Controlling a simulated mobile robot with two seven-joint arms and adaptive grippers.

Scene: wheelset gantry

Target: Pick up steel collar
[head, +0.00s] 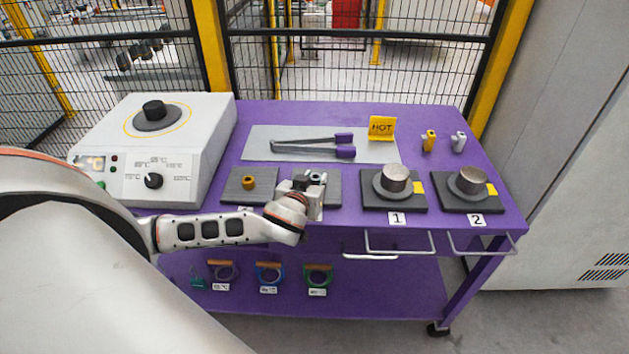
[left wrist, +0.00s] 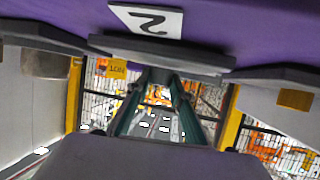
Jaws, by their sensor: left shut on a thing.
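The steel collar (head: 318,177) is a small grey ring in the head view, at the right-hand grey pad (head: 333,187) near the front of the purple table. My left gripper (head: 313,187) reaches it from the front left and is shut on it. The gripper covers part of the collar and pad, so I cannot tell whether the collar touches the pad. In the left wrist view my left fingers (left wrist: 160,80) close toward each other; the collar does not show clearly between them. My right gripper is not in view.
A brass collar (head: 248,183) sits on the left grey pad (head: 236,197). A white heater (head: 158,150) stands at left. Tongs (head: 312,144) lie on a grey mat behind, near a HOT sign (head: 381,128). Steel cylinders (head: 396,178) stand on numbered bases at right.

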